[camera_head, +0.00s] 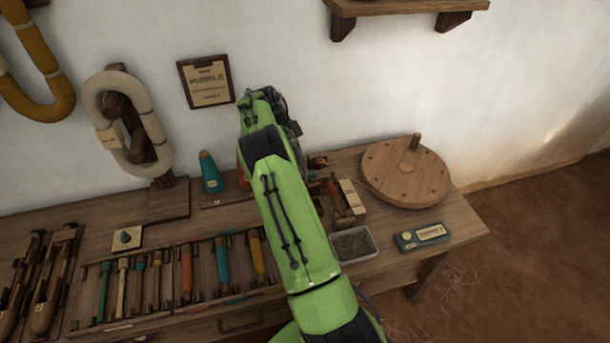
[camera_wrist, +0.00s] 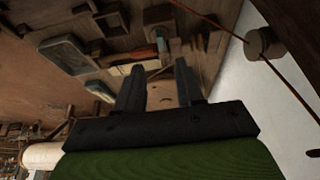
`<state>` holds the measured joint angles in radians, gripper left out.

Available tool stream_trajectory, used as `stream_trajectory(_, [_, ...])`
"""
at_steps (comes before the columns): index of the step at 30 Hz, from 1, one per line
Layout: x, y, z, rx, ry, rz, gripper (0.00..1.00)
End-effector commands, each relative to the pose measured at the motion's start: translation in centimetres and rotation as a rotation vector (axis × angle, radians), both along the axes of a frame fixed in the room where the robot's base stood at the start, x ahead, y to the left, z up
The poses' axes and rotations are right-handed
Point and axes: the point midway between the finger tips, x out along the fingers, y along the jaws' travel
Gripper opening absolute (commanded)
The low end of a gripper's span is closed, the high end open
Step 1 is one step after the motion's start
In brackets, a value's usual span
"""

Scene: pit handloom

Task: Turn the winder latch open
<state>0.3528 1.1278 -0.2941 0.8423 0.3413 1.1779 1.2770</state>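In the wrist view my gripper (camera_wrist: 158,78) shows two dark fingers standing apart, with a visible gap between them. A pale wooden piece (camera_wrist: 163,95) shows in the gap; I cannot tell whether the fingers touch it. A small reddish-orange part (camera_wrist: 161,44) lies just beyond the fingertips among brown wooden parts. In the head view my green arm reaches over the bench and hides my fingertips. A wooden device (camera_head: 343,200), possibly the winder, stands just right of my arm, partly hidden. I cannot make out the latch clearly in either view.
On the bench (camera_head: 455,228), a round wooden disc with a peg (camera_head: 405,172), a grey tray (camera_head: 353,244) and a teal box (camera_head: 422,237) stand right of my arm. A teal cone (camera_head: 209,172) and a tool rack (camera_head: 172,305) are left. A reddish cord (camera_wrist: 285,80) crosses the wrist view.

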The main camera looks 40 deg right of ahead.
Motion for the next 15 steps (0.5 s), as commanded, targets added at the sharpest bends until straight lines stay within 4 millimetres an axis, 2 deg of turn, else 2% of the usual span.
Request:
stream_trajectory(1, [-0.3,-0.4,-1.6,0.002,0.003,-0.002,0.37])
stream_trajectory(9, [-1.5,-2.6,-7.6,0.001,0.002,0.000,0.37])
stream_trajectory(15, [-1.9,-3.4,-9.6,0.000,0.000,0.001,0.37])
